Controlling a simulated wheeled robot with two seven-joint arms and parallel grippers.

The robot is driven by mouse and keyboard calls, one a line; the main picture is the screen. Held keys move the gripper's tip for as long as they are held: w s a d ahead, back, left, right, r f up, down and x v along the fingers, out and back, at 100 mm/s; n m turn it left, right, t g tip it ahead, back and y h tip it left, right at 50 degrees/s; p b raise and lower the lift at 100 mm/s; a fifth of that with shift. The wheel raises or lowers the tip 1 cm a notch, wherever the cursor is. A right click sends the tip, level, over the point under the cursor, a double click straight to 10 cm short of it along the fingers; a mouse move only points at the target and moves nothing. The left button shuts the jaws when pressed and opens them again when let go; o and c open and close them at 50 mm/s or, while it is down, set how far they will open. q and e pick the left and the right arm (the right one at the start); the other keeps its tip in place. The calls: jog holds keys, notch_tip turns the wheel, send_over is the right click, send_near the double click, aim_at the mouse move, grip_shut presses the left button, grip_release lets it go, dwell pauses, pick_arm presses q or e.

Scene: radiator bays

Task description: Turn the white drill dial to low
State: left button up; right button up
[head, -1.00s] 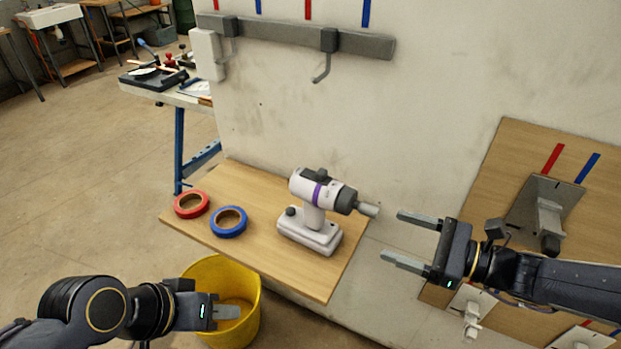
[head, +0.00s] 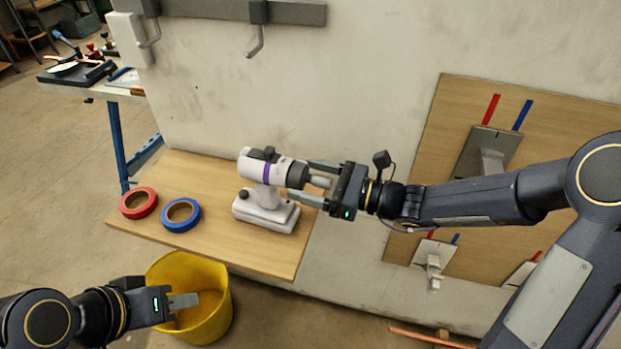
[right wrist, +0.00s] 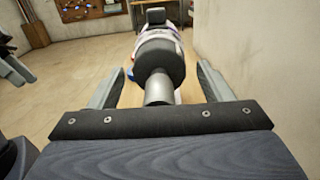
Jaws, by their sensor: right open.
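The white drill (head: 258,171) with a purple band stands upright on a wooden shelf, its nose pointing right. I cannot read any dial marks. My right gripper (head: 301,179) is open, its fingers either side of the tip and reaching the collar. In the right wrist view the tip (right wrist: 158,90) lies between the open fingers, with the collar (right wrist: 159,57) just beyond. My left gripper (head: 184,301) is over the yellow bucket; its finger gap is hidden.
The wooden shelf (head: 220,233) also holds a red tape roll (head: 138,203) and a blue tape roll (head: 181,215). The yellow bucket (head: 212,318) stands below it. A hook rail (head: 210,9) is on the wall above, and a wooden panel (head: 445,130) is at right.

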jog(key=shift+c, duration=0.3)
jog(key=c, duration=0.9)
jog(key=shift+w+n+b, duration=0.1)
jog(key=shift+n+b, duration=8.2)
jog(key=shift+b, duration=3.55)
jog(key=shift+r, duration=0.1)
jog(key=o, duration=1)
jog(key=shift+c, duration=0.2)
